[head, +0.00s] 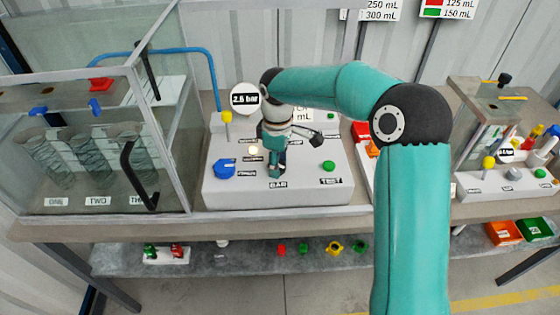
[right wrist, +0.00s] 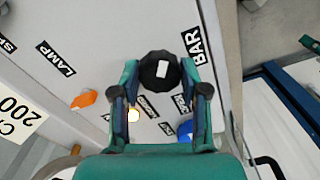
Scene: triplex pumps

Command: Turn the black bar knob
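The black bar knob (right wrist: 160,62) is a round, faceted knob with a white mark on its top, next to the BAR label on a pale panel. In the right wrist view it lies between the two fingertips of my right gripper (right wrist: 160,80), which appear to touch it on both sides. In the head view my right gripper (head: 278,167) points down onto the white control box (head: 230,190), just behind the BAR label, and hides the knob. A round gauge (head: 244,97) reads 2.6 bar. My left gripper is out of view.
A blue knob (head: 225,169), a green button (head: 329,166), a yellow-topped post (head: 227,117) and a lit lamp (head: 253,151) are also on the box. A glass-walled tank (head: 160,160) stands close on the left. Several coloured parts lie on the lower shelf (head: 210,265).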

